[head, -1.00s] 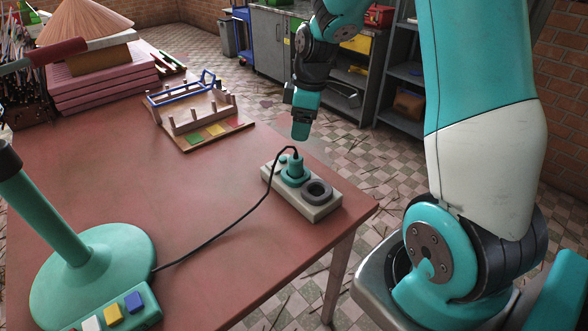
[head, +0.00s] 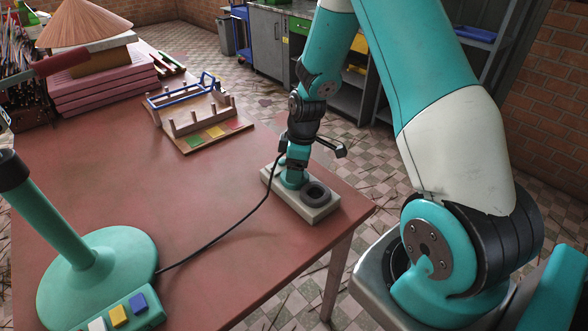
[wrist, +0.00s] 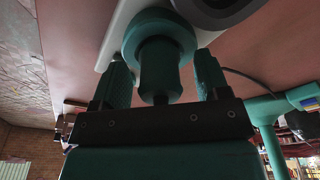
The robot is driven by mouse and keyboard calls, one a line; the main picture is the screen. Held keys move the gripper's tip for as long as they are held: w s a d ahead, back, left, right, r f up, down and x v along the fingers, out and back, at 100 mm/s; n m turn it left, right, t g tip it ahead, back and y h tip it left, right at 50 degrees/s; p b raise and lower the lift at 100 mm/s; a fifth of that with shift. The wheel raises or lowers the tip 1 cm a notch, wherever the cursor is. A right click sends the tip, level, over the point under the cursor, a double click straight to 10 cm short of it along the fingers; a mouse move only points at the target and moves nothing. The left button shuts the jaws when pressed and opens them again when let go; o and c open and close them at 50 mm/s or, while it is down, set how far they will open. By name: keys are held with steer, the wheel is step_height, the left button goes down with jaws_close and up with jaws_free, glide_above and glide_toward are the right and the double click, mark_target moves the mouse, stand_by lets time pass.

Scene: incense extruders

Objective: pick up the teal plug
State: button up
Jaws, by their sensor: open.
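The teal plug (wrist: 160,66) stands upright in a teal socket ring on the pale socket block (head: 318,209). In the wrist view it sits between the two teal fingers of my gripper (wrist: 160,78), with a gap visible on each side. My gripper (head: 293,178) is open and points down over the plug in the head view, where it mostly hides the plug. The second socket, a dark grey ring (head: 315,193), is empty. A black cord (head: 218,237) runs from the plug toward the lamp base.
A teal lamp base (head: 95,270) with coloured buttons stands at the front left of the red table (head: 175,195). A wooden peg rack (head: 200,118) is behind the block. Pink stacked slabs (head: 100,85) are at the back left. The table's right edge is close to the block.

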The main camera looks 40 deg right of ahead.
steer(key=shift+c, duration=0.3)
steer(key=c, duration=1)
steer(key=shift+o, duration=0.2)
